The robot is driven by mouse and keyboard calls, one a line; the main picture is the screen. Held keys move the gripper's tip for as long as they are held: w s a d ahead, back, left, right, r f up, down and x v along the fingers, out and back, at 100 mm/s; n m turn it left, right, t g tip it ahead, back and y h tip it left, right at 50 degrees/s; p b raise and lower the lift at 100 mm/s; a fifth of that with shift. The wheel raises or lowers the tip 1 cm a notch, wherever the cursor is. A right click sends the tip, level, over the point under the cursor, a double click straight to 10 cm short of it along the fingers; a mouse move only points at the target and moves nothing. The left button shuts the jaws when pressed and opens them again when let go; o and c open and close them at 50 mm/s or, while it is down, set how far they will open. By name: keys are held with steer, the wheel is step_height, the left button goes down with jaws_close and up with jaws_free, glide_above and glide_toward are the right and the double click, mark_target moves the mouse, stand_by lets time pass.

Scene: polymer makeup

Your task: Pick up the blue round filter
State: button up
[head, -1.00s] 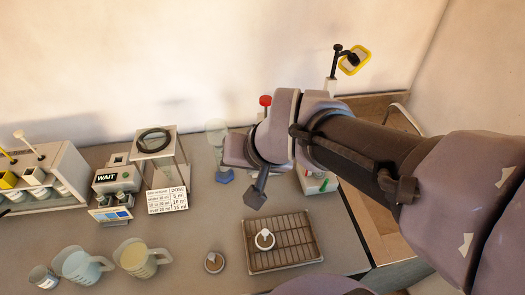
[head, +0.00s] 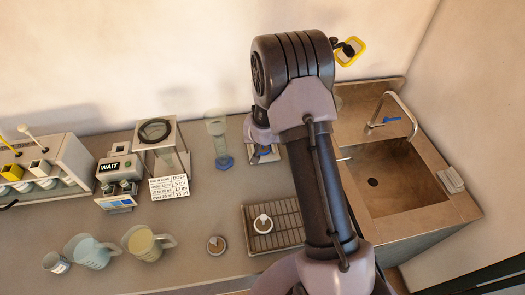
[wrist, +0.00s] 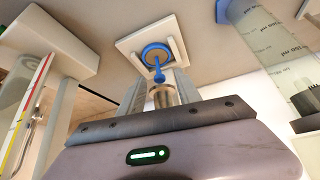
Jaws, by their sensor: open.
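The blue round filter (wrist: 156,52) shows in the wrist view as a blue ring with a blue stem, on a white square holder (wrist: 127,45). The stem points toward my gripper (wrist: 160,90). The two grey fingers stand apart, with a metallic cylindrical piece visible between them. I cannot tell whether the stem is between the fingertips or just beyond them. In the head view a small blue part (head: 264,151) shows beneath the arm's end on a pale base; the arm hides most of that spot and the fingers.
A clear measuring cylinder (head: 219,145) with a blue foot stands just left of my arm's end. A glass-sided stand (head: 163,145) is farther left. Two jugs (head: 92,250) are at the front left. A rack (head: 287,232) holds a pale round piece. A sink (head: 385,180) is right.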

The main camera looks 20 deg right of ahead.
steer(key=b+x, duration=0.1)
steer(key=x, duration=0.5)
steer(key=shift+d+f+b, duration=0.1)
steer(key=shift+d+b, duration=0.05)
steer(key=shift+b, duration=0.25)
jaws_close()
